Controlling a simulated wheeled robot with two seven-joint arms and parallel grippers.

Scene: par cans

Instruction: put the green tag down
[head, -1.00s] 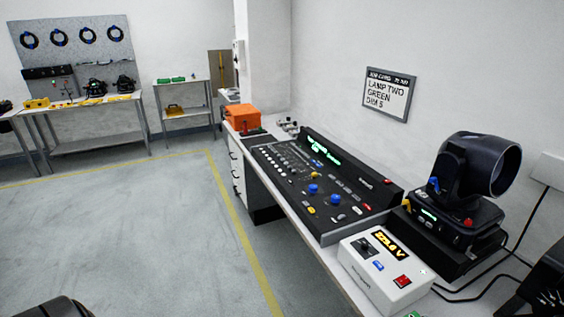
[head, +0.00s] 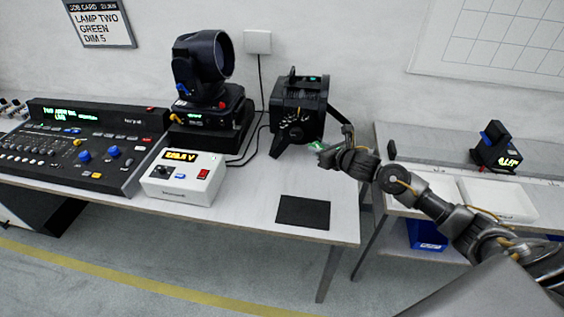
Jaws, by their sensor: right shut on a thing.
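My right gripper (head: 324,154) reaches in from the right above the back right part of the bench. It is shut on the small green tag (head: 316,146), which is mostly hidden by the fingers. The tag is in front of a black par can (head: 297,106) with a small green display. I cannot tell the exact gap between them. My left gripper is not in view.
A black mat (head: 303,212) lies bare near the bench's front right edge. A white power box (head: 183,177), a moving-head lamp (head: 204,80) and a lighting console (head: 86,142) stand to the left. A second table (head: 388,134) with white trays (head: 496,199) is at right.

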